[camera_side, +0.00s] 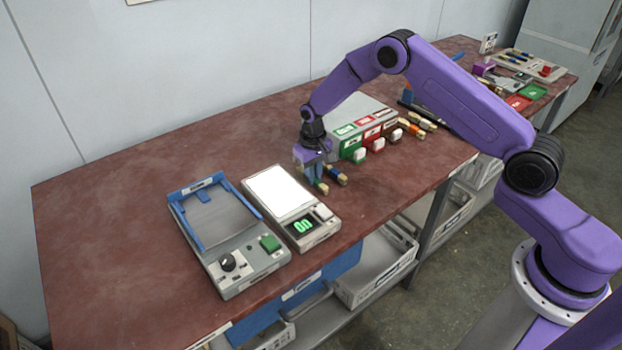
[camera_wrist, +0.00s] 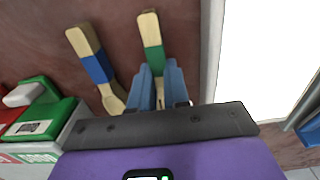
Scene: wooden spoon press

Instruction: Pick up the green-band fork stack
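The green-band fork stack (camera_wrist: 151,45) is a pale wooden bundle with a green band. In the wrist view it lies between the blue fingers of my gripper (camera_wrist: 159,80), with its far end sticking out past the fingertips. The fingers sit close along both sides of it; I cannot tell whether they touch or grip it. In the side view my gripper (camera_side: 316,172) is low over the table, and the stack (camera_side: 322,188) shows just below the fingers.
A blue-band stack (camera_wrist: 98,69) lies close to the left in the wrist view. A scale (camera_side: 301,224) with a white plate stands close by, with a grey device (camera_side: 237,262) beyond it. Green and red dispensers (camera_side: 352,147) stand behind. The table's left area is clear.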

